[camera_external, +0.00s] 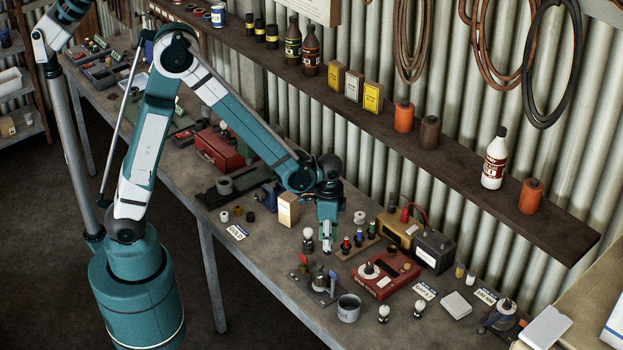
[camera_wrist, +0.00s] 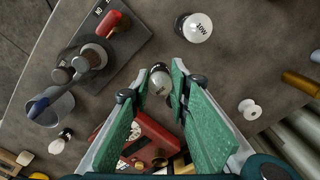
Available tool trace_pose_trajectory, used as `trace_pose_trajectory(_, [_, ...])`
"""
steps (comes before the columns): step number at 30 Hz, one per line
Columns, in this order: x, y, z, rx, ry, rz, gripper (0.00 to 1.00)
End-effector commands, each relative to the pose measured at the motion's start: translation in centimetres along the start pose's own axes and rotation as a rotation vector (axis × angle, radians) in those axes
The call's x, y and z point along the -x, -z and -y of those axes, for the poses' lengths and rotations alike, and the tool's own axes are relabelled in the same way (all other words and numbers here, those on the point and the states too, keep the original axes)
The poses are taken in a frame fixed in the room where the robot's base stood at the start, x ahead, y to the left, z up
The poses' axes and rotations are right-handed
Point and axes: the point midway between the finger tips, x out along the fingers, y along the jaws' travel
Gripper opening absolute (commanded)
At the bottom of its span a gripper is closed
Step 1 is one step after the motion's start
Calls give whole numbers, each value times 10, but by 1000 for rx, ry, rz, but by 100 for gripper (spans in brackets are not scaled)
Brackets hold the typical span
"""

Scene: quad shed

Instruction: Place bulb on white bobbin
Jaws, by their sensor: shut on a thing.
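My gripper (camera_external: 327,243) points down over the bench, and its green-padded fingers (camera_wrist: 160,90) show in the wrist view. It is shut on a small bulb (camera_wrist: 159,74) with a pale top and dark base, held between the fingertips; the fingers largely hide it in the external view. The white bobbin (camera_external: 360,217) stands on the bench to the right of and behind my gripper. In the wrist view the white bobbin (camera_wrist: 249,110) is right of the fingers, apart from them, with nothing on it. Another bulb, marked 40W (camera_wrist: 195,27), stands beside my gripper, also in the external view (camera_external: 308,234).
A board with a red-handled switch (camera_external: 315,282) and a grey mug (camera_external: 348,308) lie toward the front edge. A red box (camera_external: 385,272) and a rack of coloured pieces (camera_external: 358,243) stand close by on the right. A shelf (camera_external: 450,130) overhangs the back.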

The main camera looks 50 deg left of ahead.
Motion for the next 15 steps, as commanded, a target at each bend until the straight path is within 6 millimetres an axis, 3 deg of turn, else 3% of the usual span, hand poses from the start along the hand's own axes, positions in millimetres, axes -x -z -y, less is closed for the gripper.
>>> trace_pose_trajectory(9, [-28,1,0,0,0,0,7])
trace_pose_trajectory(15, [-37,0,0,0,0,0,7])
